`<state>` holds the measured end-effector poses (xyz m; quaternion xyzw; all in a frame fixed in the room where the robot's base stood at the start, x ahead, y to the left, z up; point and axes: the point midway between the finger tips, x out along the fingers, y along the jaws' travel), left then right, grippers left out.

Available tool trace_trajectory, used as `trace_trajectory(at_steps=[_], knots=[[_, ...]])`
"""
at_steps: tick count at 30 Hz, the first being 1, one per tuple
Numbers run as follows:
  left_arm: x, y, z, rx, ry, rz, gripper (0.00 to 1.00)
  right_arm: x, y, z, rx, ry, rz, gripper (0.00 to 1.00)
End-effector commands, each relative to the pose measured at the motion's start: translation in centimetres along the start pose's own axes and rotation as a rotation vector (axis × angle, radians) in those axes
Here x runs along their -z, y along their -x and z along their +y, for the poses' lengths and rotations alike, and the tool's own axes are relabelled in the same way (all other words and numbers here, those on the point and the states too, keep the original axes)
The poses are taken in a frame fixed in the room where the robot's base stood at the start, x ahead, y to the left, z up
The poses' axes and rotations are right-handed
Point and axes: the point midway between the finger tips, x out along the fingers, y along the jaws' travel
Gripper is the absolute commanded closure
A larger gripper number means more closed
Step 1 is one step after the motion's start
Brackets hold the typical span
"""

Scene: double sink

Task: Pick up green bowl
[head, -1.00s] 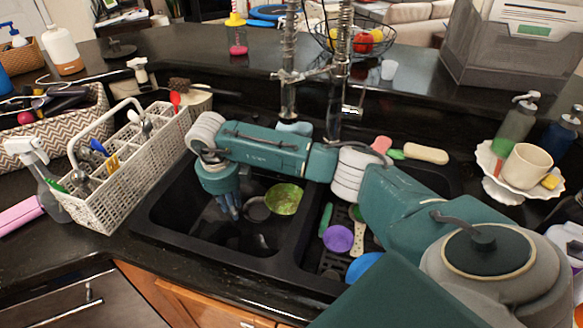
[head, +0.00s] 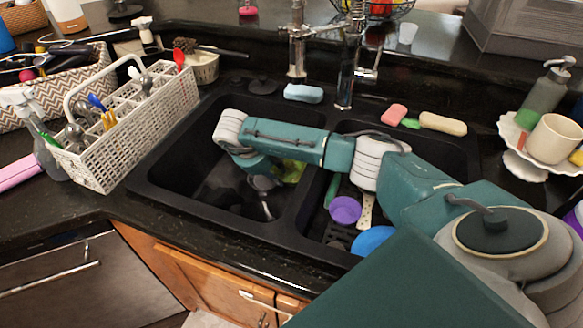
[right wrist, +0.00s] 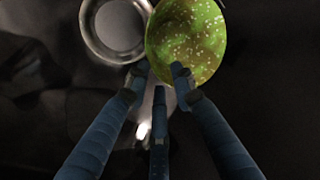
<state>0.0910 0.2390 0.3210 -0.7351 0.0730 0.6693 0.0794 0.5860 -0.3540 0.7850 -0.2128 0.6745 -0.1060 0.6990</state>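The green bowl (head: 292,172) lies in the left basin of the sink (head: 165,172), partly hidden behind my right arm in the head view. In the right wrist view the speckled green bowl (right wrist: 190,35) fills the top centre. My right gripper (right wrist: 161,75) has its fingers spread with nothing between them. Its right fingertip overlaps the bowl's lower edge in the picture; I cannot tell whether they touch. My left gripper is not in view.
A round metal dish (right wrist: 115,25) lies right beside the bowl. The divider separates the right basin, which holds a purple bowl (head: 345,210) and a blue item (head: 373,240). The faucet (head: 346,65) rises behind. A white cutlery basket (head: 128,130) stands left.

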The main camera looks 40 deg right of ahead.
Motion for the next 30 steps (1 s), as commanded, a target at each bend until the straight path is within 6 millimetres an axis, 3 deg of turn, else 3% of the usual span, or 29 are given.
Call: trace_trajectory(at_steps=[1,3,11,15,30], knots=[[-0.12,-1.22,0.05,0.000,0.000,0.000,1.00,0.04,-1.45,0.25,-0.001,-0.002,0.001,0.76],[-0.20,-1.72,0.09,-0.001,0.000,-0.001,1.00,0.01,-2.19,0.18,0.000,-0.002,0.001,0.76],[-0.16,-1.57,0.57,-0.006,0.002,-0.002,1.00,-0.02,-2.18,-0.02,0.000,-0.001,0.000,0.76],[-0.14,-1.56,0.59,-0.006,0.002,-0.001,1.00,-0.03,-2.17,0.00,0.000,-0.001,-0.001,1.00],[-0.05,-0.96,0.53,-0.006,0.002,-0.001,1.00,-0.08,-1.41,-0.37,0.000,-0.001,-0.002,1.00]])
